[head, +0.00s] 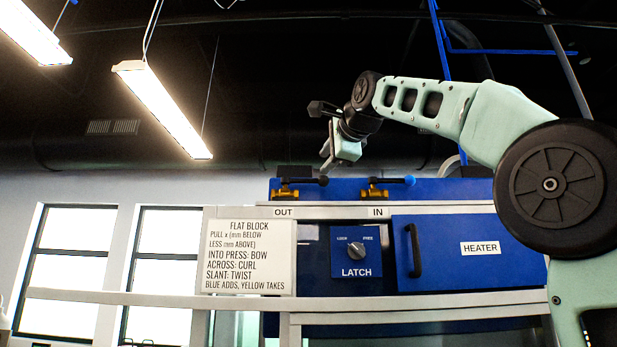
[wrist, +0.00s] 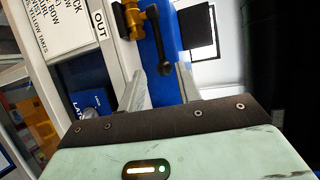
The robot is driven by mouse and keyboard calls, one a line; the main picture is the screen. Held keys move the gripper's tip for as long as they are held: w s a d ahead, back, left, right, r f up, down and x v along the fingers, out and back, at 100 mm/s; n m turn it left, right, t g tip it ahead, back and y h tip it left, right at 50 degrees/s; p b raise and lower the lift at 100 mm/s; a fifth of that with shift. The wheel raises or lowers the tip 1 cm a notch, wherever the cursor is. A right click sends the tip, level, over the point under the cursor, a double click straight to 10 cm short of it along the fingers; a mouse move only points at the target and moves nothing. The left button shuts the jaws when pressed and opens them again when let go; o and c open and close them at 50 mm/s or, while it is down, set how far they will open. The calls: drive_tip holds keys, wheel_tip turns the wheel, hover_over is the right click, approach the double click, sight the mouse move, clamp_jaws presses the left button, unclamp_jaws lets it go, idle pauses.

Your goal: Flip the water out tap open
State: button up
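The water out tap (head: 287,192) is a brass valve on the blue panel above the OUT label, with a black lever (head: 308,181) pointing right, roughly level. In the wrist view the brass body (wrist: 131,18) is at the top and the black lever (wrist: 158,42) reaches down, its tip appearing between my fingers. My gripper (head: 327,164) is just above the lever's free end in the head view. The wrist view shows its two fingers (wrist: 163,80) spread with a gap. I cannot tell whether a finger touches the lever.
Below are the LATCH knob (head: 353,250), the HEATER door (head: 470,270) with a black handle, and a text sign (head: 249,257). A pale rail (head: 150,299) crosses in front. The space above the taps is open.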

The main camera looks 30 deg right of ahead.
sight(309, 180)
drive_tip(key=p+x, duration=0.4)
drive_tip(key=x, duration=0.7)
drive_tip(key=shift+w+f, duration=0.15)
drive_tip(key=shift+w, duration=0.1)
clamp_jaws()
